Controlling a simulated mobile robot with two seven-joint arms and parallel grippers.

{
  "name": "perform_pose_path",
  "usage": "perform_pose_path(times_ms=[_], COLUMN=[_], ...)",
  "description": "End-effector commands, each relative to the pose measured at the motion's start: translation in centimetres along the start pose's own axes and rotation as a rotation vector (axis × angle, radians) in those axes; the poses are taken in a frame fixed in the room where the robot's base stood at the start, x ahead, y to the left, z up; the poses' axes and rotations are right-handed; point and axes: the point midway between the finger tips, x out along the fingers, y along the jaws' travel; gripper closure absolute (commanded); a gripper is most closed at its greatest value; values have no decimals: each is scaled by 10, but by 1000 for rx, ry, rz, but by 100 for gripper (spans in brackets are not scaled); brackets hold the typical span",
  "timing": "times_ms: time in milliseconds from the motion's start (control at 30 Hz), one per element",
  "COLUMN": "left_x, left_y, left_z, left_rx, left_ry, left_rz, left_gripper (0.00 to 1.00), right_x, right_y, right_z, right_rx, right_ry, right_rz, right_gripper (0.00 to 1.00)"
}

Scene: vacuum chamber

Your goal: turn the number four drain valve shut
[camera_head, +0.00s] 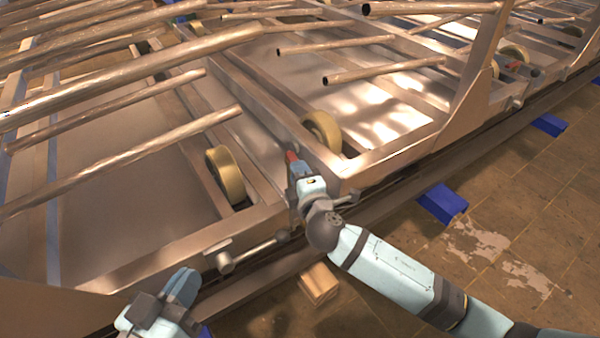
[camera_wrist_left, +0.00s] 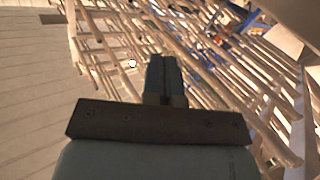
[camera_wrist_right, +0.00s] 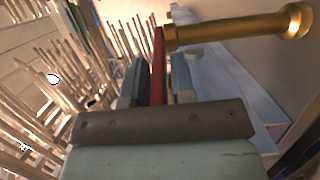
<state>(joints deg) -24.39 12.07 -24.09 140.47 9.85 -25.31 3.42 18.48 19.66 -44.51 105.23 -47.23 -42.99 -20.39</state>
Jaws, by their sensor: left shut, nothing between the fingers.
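A red valve handle (camera_head: 291,157) shows at the tip of my right gripper (camera_head: 296,170), at the frame's front rail. In the right wrist view the red handle (camera_wrist_right: 158,65) stands between the two fingers (camera_wrist_right: 156,82). A narrow gap shows on its right side; whether the fingers press on it is unclear. No number is readable. My left gripper (camera_head: 183,285) is shut and empty at the lower left, apart from the rail. Its fingers also show together in the left wrist view (camera_wrist_left: 163,75).
A metal fitting (camera_head: 228,258) with a rod sits on the front rail between my grippers. Another red-handled fitting (camera_head: 520,70) is at the far right. Tan wheels (camera_head: 226,175) and long metal tubes (camera_head: 130,160) fill the frame. Blue blocks (camera_head: 442,203) lie along the tiled floor.

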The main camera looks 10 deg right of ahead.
Motion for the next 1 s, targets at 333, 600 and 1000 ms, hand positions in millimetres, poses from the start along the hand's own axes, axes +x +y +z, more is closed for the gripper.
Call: perform_pose_path(times_ms=[333,600,1000], left_x=[-1,-1,-4], left_y=[-1,2,6], left_z=[2,-17,-40], left_rx=[12,13,8], left_ry=[-8,38,129], left_rz=[5,-1,-12], left_gripper=[100,100,100], right_x=[-1,-35,-120], right_y=[0,1,0], right_z=[0,0,0], right_rx=[0,2,1], right_ry=[0,1,1], right_rz=[0,-4,-3], right_gripper=[62,62,62])
